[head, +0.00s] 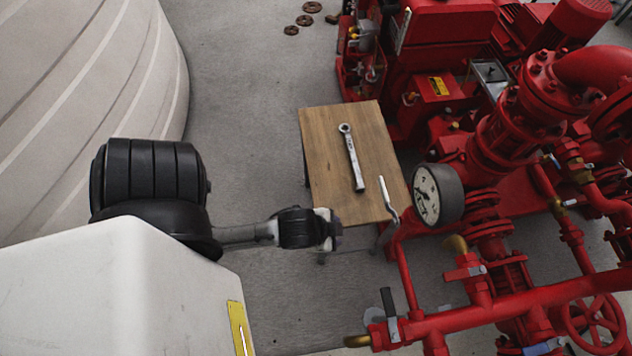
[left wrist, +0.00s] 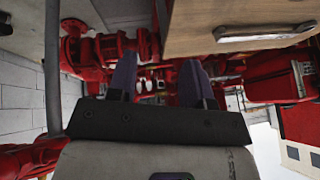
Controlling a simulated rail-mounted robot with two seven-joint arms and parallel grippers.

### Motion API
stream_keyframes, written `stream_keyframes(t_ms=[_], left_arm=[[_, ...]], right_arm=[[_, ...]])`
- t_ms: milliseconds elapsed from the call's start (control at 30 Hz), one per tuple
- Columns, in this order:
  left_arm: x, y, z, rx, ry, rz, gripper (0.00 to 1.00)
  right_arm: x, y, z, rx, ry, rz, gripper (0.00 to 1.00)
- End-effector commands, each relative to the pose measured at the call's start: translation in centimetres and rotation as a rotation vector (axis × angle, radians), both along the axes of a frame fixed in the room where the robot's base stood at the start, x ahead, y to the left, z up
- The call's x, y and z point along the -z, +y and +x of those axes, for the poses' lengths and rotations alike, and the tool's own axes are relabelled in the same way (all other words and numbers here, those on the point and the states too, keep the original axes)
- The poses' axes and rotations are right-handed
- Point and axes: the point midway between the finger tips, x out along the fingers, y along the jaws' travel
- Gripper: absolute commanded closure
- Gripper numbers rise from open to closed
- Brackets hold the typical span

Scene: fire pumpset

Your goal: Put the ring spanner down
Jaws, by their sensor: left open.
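The ring spanner (head: 353,157) lies flat on the small wooden table (head: 385,160) in the head view, its ring end toward the far edge. In the left wrist view part of the spanner (left wrist: 265,35) shows at the upper right, against the wooden top (left wrist: 200,28). My left gripper (head: 335,230) is beside the table's near left corner, apart from the spanner. In the left wrist view its two fingers (left wrist: 158,82) stand apart with nothing between them. My right gripper is in neither view.
Red pump pipework with a pressure gauge (head: 436,194) stands close right of the table. A grey lever (head: 386,198) sticks up at the table's right edge. Rusty flanges (head: 304,20) lie on the floor at the back. A large pale tank (head: 90,90) is at left. Floor between is clear.

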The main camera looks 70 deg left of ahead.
Motion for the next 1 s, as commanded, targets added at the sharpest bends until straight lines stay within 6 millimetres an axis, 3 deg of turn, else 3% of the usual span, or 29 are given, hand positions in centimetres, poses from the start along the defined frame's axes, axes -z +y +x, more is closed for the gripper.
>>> stream_keyframes(t_ms=[100,200,667,867,1000], left_arm=[[0.6,-1.1,-2.9,-0.064,0.129,-0.098,0.54],[0.8,-1.6,-4.2,-0.089,0.190,-0.140,0.54],[0.7,-1.9,-4.7,-0.099,0.217,-0.157,0.54],[-1.2,-1.9,-4.7,-0.098,0.216,-0.155,0.54],[-4.0,-1.9,-4.7,-0.098,0.216,-0.155,0.54]], right_arm=[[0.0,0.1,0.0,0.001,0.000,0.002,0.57],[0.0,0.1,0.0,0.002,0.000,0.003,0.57],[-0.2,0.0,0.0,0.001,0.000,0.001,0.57],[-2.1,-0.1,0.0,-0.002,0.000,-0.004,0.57],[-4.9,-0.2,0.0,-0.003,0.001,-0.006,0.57]])
